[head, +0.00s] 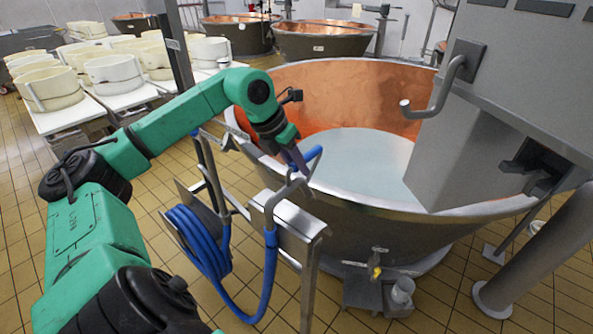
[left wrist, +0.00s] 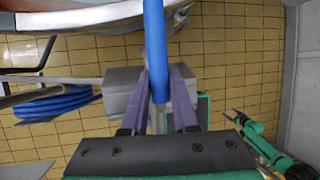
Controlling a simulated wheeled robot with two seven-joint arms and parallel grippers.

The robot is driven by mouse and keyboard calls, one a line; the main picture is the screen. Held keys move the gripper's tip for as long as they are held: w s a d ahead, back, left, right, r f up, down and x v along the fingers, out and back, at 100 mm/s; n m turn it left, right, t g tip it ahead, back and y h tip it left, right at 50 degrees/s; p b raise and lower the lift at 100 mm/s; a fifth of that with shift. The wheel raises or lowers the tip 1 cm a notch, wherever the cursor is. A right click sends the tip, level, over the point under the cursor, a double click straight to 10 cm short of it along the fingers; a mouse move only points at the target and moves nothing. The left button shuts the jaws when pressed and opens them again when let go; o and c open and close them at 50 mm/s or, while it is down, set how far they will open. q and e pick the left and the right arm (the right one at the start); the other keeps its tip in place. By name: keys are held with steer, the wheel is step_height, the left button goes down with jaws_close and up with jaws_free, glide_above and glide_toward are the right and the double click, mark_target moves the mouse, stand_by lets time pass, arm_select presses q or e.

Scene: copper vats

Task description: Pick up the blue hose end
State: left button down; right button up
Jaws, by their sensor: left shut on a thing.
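The blue hose end (head: 313,154) is at the top of the hose stand, beside the rim of the near copper vat. My left gripper (head: 298,160) is shut on it. In the left wrist view the blue hose end (left wrist: 155,35) lies between the two purple fingers (left wrist: 160,75) and points away from my wrist. The rest of the blue hose (head: 270,265) hangs down in a loop below, with a coil (head: 195,240) on the stand. In the left wrist view a green arm, seemingly my right, shows with its gripper (left wrist: 232,117), too small to read.
The large copper vat (head: 350,205) with pale liquid stands just behind the hose. A metal stand (head: 292,215) is close under my left gripper. A grey machine column (head: 470,120) with a bent pipe overhangs the vat. White moulds on tables stand at the left. Tiled floor is free at front left.

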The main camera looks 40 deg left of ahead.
arm_select(q)
step_height(320, 180, up, 15)
steer(key=p, duration=0.6)
steer(key=shift+f+p, duration=0.2)
steer(key=shift+p, duration=0.15)
